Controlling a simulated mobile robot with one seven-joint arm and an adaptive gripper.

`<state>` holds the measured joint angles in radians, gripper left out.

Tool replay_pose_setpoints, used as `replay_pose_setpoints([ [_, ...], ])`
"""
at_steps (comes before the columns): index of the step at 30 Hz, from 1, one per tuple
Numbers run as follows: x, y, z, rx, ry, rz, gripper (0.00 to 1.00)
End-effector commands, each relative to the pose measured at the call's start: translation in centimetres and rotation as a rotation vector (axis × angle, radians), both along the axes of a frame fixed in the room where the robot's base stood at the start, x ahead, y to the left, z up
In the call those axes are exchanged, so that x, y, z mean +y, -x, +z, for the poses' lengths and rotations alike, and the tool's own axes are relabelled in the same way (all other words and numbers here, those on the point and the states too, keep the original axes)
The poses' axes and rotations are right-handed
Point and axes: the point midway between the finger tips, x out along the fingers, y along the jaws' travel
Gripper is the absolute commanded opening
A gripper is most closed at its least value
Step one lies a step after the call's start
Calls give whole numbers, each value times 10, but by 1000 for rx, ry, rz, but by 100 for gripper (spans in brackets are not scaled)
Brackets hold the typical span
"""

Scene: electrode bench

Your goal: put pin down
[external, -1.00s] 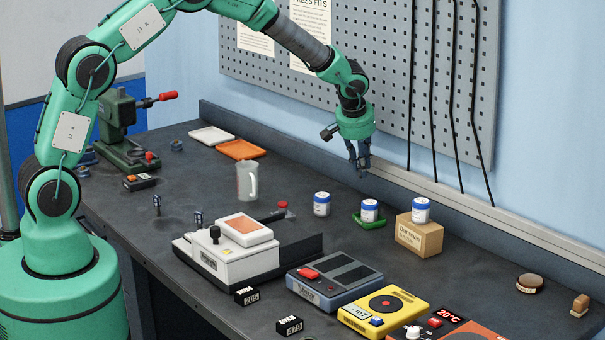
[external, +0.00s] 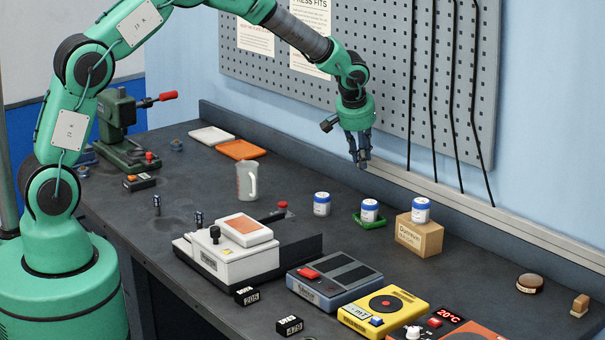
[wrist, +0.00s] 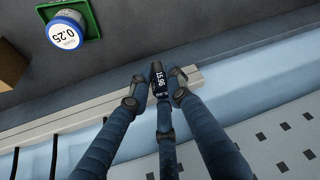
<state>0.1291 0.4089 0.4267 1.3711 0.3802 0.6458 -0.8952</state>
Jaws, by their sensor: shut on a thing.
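My gripper (external: 362,163) hangs in the air above the back of the bench, near the wall rail. In the wrist view its fingers (wrist: 160,82) are shut on a small dark pin (wrist: 159,77) with white digits that look like 15.96. The pin is held at the fingertips, clear of any surface. In the external view the held pin is too small to tell from the fingers. Two similar dark pins stand on the bench at left, one farther left (external: 156,204) and one by the white press (external: 199,219).
Instruments crowd the front. Bare bench lies between beaker and jars.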

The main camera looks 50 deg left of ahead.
Motion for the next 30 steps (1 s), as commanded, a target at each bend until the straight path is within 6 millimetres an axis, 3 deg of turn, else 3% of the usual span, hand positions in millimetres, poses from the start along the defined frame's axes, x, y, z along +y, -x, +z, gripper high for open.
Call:
replay_pose_setpoints([
  [7, 0, -1, 11, -3, 1, 0, 0],
  [16, 0, -1, 55, -4, 1, 0, 0],
  [23, -48, 13, 53, 7, 16, 7, 0],
  [30, -127, 42, 53, 20, 41, 25, 0],
])
